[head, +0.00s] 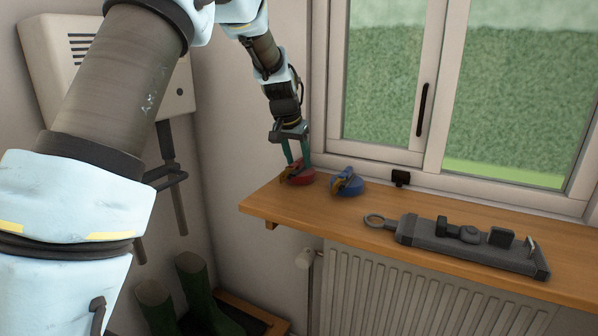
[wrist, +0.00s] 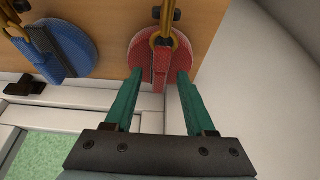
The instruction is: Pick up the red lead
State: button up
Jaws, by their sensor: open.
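The red lead (head: 300,178) lies coiled on the wooden window shelf, near its left end. In the wrist view the red lead (wrist: 148,62) is a round red coil with a strap across it and a brass clip on top. My gripper (head: 298,163) points down at it from above. Its two green fingers are apart, and in the wrist view my gripper (wrist: 154,75) has one fingertip on each side of the red strap. I cannot tell whether the fingertips touch the coil.
A blue lead (head: 348,184) lies just right of the red one and also shows in the wrist view (wrist: 62,50). A grey tool rail (head: 470,250) lies further right on the shelf (head: 262,205). The window stands behind, with a small black catch (head: 401,177). Green boots (head: 195,285) stand below left.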

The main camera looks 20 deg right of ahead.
grip_shut()
dwell(0.4)
